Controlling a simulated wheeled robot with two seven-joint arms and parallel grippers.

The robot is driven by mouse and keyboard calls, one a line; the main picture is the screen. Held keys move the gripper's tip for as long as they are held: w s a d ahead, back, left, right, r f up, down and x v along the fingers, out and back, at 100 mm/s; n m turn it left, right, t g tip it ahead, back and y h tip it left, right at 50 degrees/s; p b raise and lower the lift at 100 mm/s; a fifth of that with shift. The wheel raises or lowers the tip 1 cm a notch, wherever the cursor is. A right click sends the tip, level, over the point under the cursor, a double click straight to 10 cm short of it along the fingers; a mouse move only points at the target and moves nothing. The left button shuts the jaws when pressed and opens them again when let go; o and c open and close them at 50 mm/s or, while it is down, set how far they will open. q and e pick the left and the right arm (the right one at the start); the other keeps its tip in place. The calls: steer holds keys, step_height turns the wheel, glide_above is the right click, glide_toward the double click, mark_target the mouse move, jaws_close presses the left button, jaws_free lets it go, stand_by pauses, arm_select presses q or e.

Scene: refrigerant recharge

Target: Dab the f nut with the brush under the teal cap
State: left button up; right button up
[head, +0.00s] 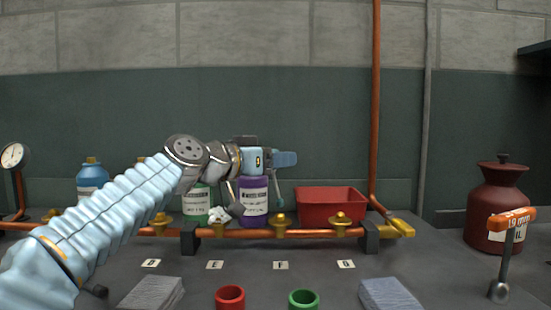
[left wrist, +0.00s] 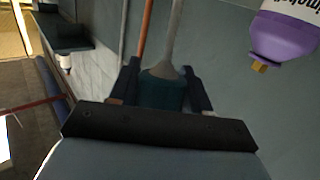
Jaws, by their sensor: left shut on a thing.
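My left gripper (head: 284,159) is shut on the teal cap (left wrist: 162,94), which sits between the dark fingers in the left wrist view. A grey brush stem (left wrist: 174,42) runs out from the cap. In the head view a thin grey stem (head: 278,190) hangs below the fingers, its tip above and apart from a brass nut (head: 280,222). More brass nuts sit on the copper pipe, including one at the right (head: 340,220). My right gripper is out of view.
White foam (head: 218,215) covers part of another nut. Behind the pipe stand a purple bottle (head: 254,199), a green-labelled bottle (head: 195,203) and a red bin (head: 331,204). An orange-handled wrench (head: 511,222) stands at right. Red (head: 230,298) and green (head: 303,299) cups are in front.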

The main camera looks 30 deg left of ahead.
arm_select(q)
steer(key=shift+f+b, duration=0.85)
steer(key=shift+b, duration=0.15)
stand_by(2.1)
steer(key=shift+r, duration=0.15)
step_height(320, 180, up, 7)
steer(key=p, duration=0.6)
stand_by(0.8)
